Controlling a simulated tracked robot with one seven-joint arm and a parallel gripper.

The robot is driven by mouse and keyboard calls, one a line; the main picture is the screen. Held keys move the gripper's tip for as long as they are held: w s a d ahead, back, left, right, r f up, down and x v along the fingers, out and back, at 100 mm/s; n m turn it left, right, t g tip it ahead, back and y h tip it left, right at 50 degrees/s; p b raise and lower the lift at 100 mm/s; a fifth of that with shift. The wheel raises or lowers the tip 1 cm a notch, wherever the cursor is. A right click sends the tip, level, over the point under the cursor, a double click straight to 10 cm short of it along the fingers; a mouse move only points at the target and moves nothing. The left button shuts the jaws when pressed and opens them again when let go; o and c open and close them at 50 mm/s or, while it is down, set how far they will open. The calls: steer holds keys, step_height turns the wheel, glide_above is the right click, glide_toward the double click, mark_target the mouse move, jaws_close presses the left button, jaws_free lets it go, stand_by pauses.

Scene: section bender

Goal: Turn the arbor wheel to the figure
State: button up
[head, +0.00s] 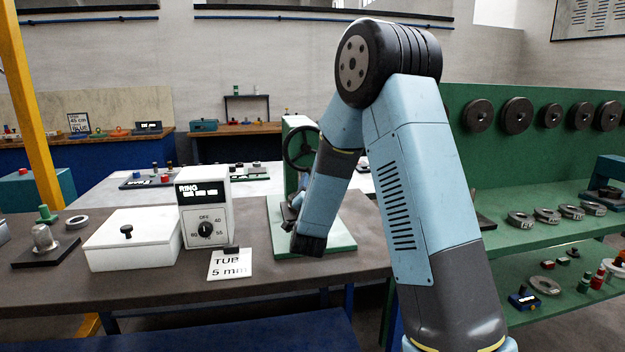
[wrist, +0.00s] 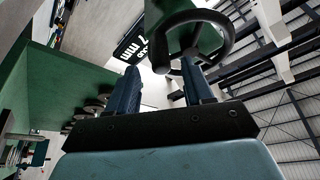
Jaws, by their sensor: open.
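The arbor wheel (head: 287,150) is a dark handwheel on a green upright machine, partly hidden behind my arm in the head view. In the wrist view, its dark rim (wrist: 231,38) shows at the top, just beyond my right fingertip. A dark stub, perhaps its handle, shows at the rim's lower left. My gripper (wrist: 160,68) is open, with its two blue fingers apart and pointing up toward the wheel. I cannot tell whether a finger touches the wheel. A black sign (wrist: 135,40) with white characters, seemingly 7 mm, shows tilted beyond the left finger.
On the bench are a white RING dial box (head: 207,215), a card reading TUB 5 mm (head: 230,264) and a white lidded box (head: 130,245), all left of my arm. A green rack (head: 545,180) with dark discs and grey rings stands at the right.

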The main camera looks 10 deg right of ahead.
steer(key=v, duration=0.8)
steer(key=s+d+r+n+g+y, duration=0.1)
steer(key=s+r+n+g+y, duration=0.5)
steer(key=r+g, duration=0.15)
steer(key=s+d+r+n+g, duration=0.1)
steer(key=s+d+n+g, duration=0.1)
steer(key=s, duration=1.2)
steer(key=s+d+r+n+g, duration=0.1)
steer(key=s+d+g, duration=0.3)
steer(key=s, duration=1.1)
steer(key=shift+d+n+g+h, duration=0.3)
steer(key=shift+n+g+h, duration=0.1)
steer(key=shift+n+g, duration=0.5)
steer(key=shift+r, duration=0.15)
